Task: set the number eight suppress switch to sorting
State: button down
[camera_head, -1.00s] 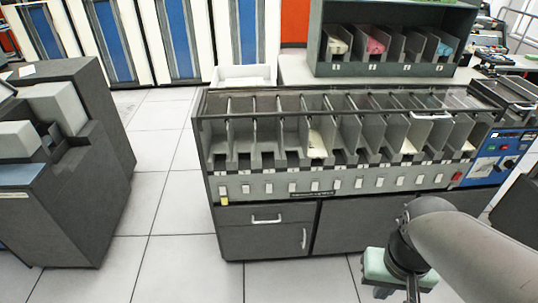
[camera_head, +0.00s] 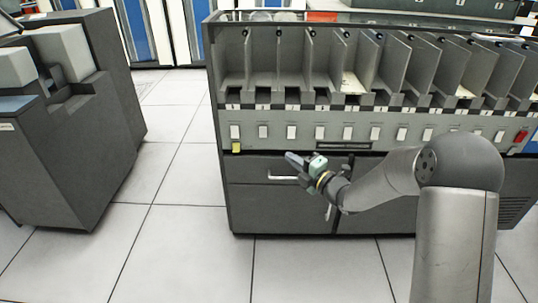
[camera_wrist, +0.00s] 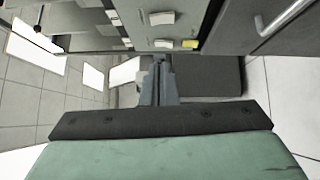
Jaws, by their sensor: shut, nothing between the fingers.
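The grey card sorter (camera_head: 340,118) fills the middle of the head view, with a row of white suppress switches along the strip under its pockets. Their numbers are too small to read, so I cannot tell which is number eight. My gripper (camera_head: 290,157) is shut and empty, in front of the sorter's left part, a little below the switch row and near the drawer handle. In the wrist view, the closed fingertips (camera_wrist: 160,60) point toward the sorter's end, with a white switch (camera_wrist: 163,43) just beyond them. No contact shows.
A yellow tab (camera_head: 236,147) sits under the leftmost switch. A drawer with a bar handle (camera_head: 283,177) lies below. A red switch (camera_head: 520,137) is at the right end. A dark grey machine (camera_head: 75,120) stands at left; clear floor (camera_head: 175,190) lies between.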

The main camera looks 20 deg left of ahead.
jog(key=shift+s+a+f+n+y, duration=0.2)
jog(key=shift+a+n+y, duration=0.2)
jog(key=shift+n, duration=0.1)
jog(key=b, duration=0.2)
send_near(259, 130)
jog(key=s+a, duration=0.1)
jog(key=a, duration=0.3)
jog(key=shift+w+a+r+b, duration=0.1)
jog(key=shift+w+a+b, duration=0.05)
jog(key=shift+w, duration=0.5)
jog(key=shift+w+a+r+b, duration=0.1)
jog(key=shift+w+a+b, duration=0.1)
jog(key=shift+w, duration=0.4)
jog(key=shift+w+a+r+b, duration=0.1)
jog(key=shift+w+a, duration=0.05)
jog(key=shift+w, duration=0.5)
jog(key=shift+a, duration=0.1)
